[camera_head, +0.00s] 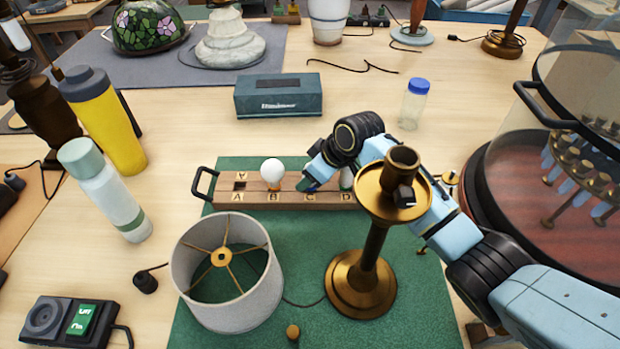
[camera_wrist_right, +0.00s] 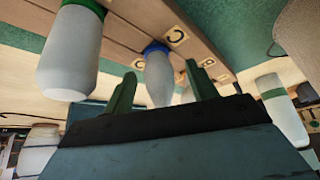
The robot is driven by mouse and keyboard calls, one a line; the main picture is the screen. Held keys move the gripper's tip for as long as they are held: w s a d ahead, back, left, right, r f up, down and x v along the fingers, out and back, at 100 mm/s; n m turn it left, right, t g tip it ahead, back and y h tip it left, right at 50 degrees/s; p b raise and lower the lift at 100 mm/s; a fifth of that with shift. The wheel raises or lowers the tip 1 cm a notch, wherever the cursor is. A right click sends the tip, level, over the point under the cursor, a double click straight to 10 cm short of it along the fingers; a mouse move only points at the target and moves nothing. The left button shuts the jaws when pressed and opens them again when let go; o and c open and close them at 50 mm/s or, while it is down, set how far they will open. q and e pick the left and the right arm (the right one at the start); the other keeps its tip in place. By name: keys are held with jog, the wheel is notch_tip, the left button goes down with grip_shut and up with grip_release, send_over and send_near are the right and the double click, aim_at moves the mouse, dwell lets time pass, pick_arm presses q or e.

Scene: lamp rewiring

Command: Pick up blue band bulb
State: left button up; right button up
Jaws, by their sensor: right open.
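The blue band bulb (camera_wrist_right: 158,78) stands in the wooden bulb rack, by the letter C in the right wrist view. It is a clouded, elongated bulb with a blue collar at its base. My right gripper (camera_wrist_right: 160,71) is open, with its two green fingers on either side of the bulb; I cannot tell whether they touch it. In the head view my right gripper (camera_head: 312,180) is over the rack (camera_head: 258,200) and mostly hides this bulb. My left gripper is not in view.
A white globe bulb (camera_head: 272,172) stands at B. A green-collared bulb (camera_wrist_right: 70,55) is beside my gripper. A brass lamp stand (camera_head: 362,290) and lampshade (camera_head: 228,285) stand in front of the rack. A glass-domed container (camera_head: 545,190) is at the right.

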jog(key=shift+x, duration=0.85)
jog(key=shift+r, duration=0.1)
jog(key=c, duration=1.1)
jog(key=shift+o, duration=0.2)
jog(key=shift+r, duration=0.1)
